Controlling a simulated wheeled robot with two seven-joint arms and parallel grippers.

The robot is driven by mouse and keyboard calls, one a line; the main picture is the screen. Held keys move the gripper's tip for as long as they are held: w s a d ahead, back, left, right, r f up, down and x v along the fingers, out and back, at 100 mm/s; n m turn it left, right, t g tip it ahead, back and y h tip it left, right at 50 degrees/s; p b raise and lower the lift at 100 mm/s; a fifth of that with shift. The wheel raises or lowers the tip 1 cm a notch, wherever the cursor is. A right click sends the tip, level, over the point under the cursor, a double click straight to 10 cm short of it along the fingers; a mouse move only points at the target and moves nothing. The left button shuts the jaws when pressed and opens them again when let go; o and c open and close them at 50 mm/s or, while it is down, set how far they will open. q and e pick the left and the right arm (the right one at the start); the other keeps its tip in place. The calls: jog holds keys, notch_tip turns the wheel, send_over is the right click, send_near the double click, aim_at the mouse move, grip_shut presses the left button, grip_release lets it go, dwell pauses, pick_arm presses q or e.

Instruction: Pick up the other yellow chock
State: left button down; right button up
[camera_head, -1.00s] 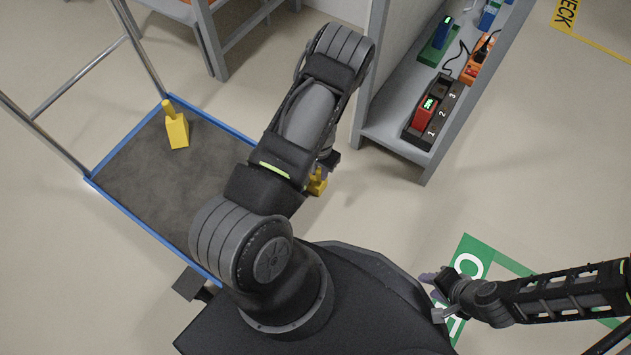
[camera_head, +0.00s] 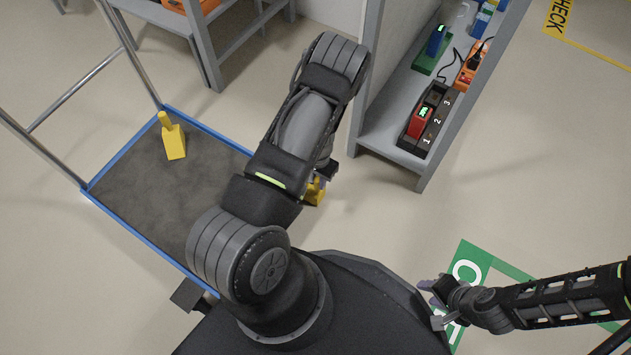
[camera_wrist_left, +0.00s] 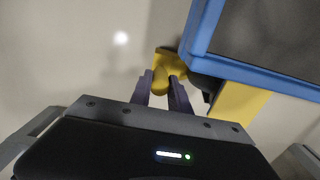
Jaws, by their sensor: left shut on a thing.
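One yellow chock (camera_head: 174,143) with an upright handle stands on the dark deck of the blue-edged cart (camera_head: 123,150). My left gripper (camera_wrist_left: 163,92) is shut on the handle of another yellow chock (camera_wrist_left: 170,62), beside the cart's blue edge. In the head view this held chock (camera_head: 315,193) shows partly behind my left wrist, to the right of the cart. I cannot tell whether it touches the floor. My right gripper (camera_head: 433,302) is open and empty at the lower right, over the floor by a green marking.
A grey shelf (camera_head: 395,160) with a numbered charger dock (camera_head: 428,125) stands close to the right of my left arm. In the wrist view, a yellow part (camera_wrist_left: 238,106) shows under the cart's edge, near a dark wheel-like shape. Floor to the right is clear.

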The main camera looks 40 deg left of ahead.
pick_arm(q)
jog(key=w+d+r+p, duration=0.1)
jog(key=d+r+p, duration=0.3)
jog(key=d, duration=0.9)
notch_tip(320, 180, up, 4)
jog(key=shift+w+d+f+p, duration=0.2)
jog(key=shift+w+p, duration=0.05)
jog(key=shift+p, duration=0.1)
jog(key=shift+w, duration=0.1)
